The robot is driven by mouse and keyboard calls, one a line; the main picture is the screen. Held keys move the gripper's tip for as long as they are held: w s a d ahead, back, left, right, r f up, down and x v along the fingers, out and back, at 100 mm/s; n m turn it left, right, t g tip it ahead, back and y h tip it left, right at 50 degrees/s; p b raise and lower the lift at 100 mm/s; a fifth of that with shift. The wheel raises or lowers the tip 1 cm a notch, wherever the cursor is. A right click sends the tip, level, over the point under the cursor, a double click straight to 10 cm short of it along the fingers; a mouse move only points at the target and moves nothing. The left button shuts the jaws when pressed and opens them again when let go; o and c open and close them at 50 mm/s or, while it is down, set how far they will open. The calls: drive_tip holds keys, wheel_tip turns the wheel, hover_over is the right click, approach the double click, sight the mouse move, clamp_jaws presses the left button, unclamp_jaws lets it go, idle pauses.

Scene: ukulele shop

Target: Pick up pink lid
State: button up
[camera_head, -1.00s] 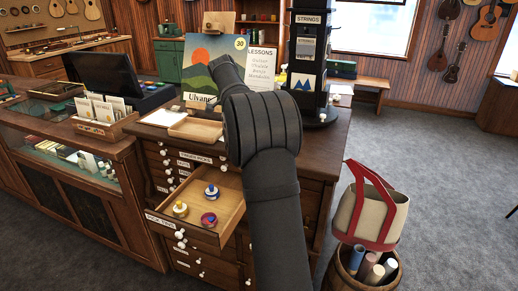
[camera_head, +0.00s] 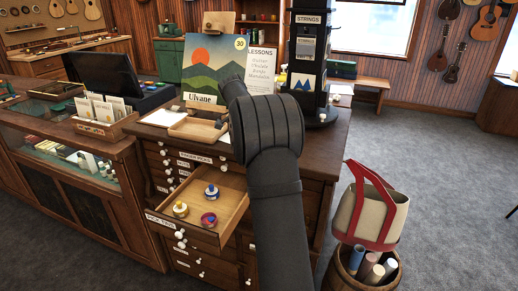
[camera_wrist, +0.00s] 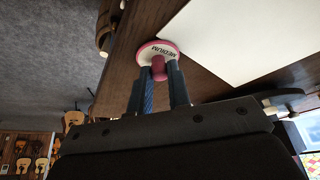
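In the wrist view, the pink lid (camera_wrist: 171,46) is a pale disc with a pink rim, lettered MEDIUM, with a pink knob (camera_wrist: 158,68) facing me. The two dark fingers of my gripper (camera_wrist: 160,80) stand on either side of the knob. I see little or no gap at the knob, but cannot tell whether the fingers press on it. The lid shows against the brown wooden top (camera_wrist: 204,82); I cannot tell whether it rests there. In the head view I cannot make out the lid, and my arm covers part of the cabinet top.
An open drawer (camera_head: 236,201) holds several small round coloured items. A wooden tray (camera_head: 196,130), the Ulvane board (camera_head: 205,75) and a black STRINGS tower (camera_head: 306,60) stand on the cabinet top. A barrel (camera_head: 350,270) with a bag (camera_head: 375,215) is at the right.

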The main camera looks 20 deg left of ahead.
clamp_jaws()
drive_tip(key=shift+r, duration=0.45)
drive_tip(key=r, duration=0.2)
drive_tip(key=d+r, duration=0.1)
drive_tip(key=shift+r, duration=0.4)
drive_tip(key=d+r, duration=0.6)
drive_tip(key=d, duration=0.4)
drive_tip(key=s+a+f+n+t+y, duration=0.15)
drive_tip(key=s+a+f+n, duration=0.45)
drive_tip(key=s+a+f, duration=1.45)
drive_tip(key=shift+g+y, duration=0.25)
drive_tip(key=shift+s+f, duration=0.15)
drive_tip(key=shift+f, duration=1.45)
drive_tip(key=shift+s+f, duration=0.15)
drive_tip(key=shift+f, duration=1.45)
